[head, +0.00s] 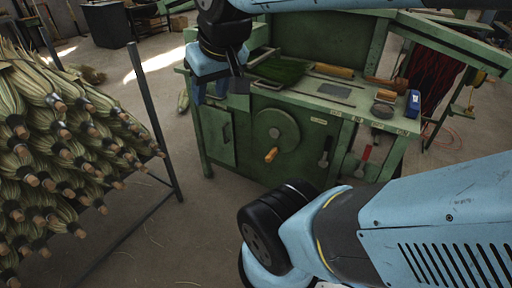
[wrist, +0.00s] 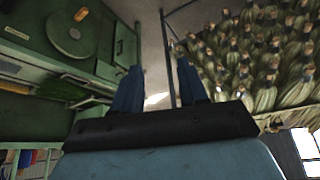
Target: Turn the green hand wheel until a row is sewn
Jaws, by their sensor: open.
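The green hand wheel (head: 275,131) is a round disc on the front of the green machine (head: 318,170). Its wooden handle (head: 271,155) sits at the lower part of the disc. The wheel also shows at the upper left of the wrist view (wrist: 73,28), with the handle (wrist: 81,14) near the top edge. My gripper (head: 210,92) hangs to the upper left of the wheel, apart from it, by the machine's left corner. In the wrist view, the two dark blue fingers (wrist: 158,92) stand apart with nothing between them.
Bare floor (head: 205,225) lies between rack and machine.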

